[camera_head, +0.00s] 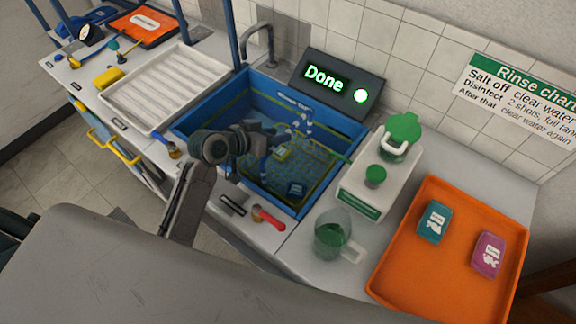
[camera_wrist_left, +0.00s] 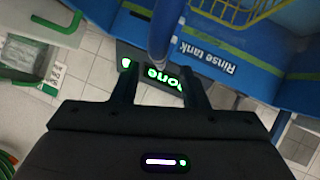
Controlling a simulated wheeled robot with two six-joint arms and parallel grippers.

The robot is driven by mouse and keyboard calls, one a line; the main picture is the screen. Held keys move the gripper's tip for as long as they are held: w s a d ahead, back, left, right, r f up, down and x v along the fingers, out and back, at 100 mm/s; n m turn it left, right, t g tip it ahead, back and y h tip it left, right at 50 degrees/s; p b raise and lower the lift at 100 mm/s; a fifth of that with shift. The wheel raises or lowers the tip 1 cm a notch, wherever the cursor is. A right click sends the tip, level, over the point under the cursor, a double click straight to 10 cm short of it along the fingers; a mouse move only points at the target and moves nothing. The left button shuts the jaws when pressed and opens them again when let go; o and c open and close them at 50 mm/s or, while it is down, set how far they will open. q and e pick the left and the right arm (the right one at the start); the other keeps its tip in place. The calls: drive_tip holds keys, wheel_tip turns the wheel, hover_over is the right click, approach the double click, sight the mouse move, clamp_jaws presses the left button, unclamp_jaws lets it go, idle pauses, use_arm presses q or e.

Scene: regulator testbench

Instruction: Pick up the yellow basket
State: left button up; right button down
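The yellow basket (camera_head: 318,171) is a yellow wire mesh basket inside the blue rinse tank (camera_head: 348,128) in the head view. My left gripper (camera_head: 258,146) is over the left part of the tank and hides some of the basket. Its fingers (camera_wrist_left: 160,88) are apart. A blue bar (camera_wrist_left: 160,38) shows between and beyond them; contact cannot be told. My right gripper is not in view.
A lit "Done" display (camera_head: 338,82) and a tap (camera_head: 258,42) stand behind the tank. A white dispenser (camera_head: 375,188), a clear jug (camera_head: 334,238) and an orange tray (camera_head: 445,260) are right of it. A white ribbed tray (camera_head: 165,88) lies left. A red-handled tool (camera_head: 268,217) lies in front.

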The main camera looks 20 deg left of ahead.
use_arm(q)
drive_tip(key=x, duration=0.3)
drive_tip(key=shift+w+d+f+p, duration=0.15)
drive_tip(key=shift+w+f+p, duration=0.1)
drive_tip(key=shift+p, duration=0.15)
drive_tip(key=shift+s, duration=0.1)
clamp_jaws()
idle(0.9)
drive_tip(key=shift+r, duration=0.2)
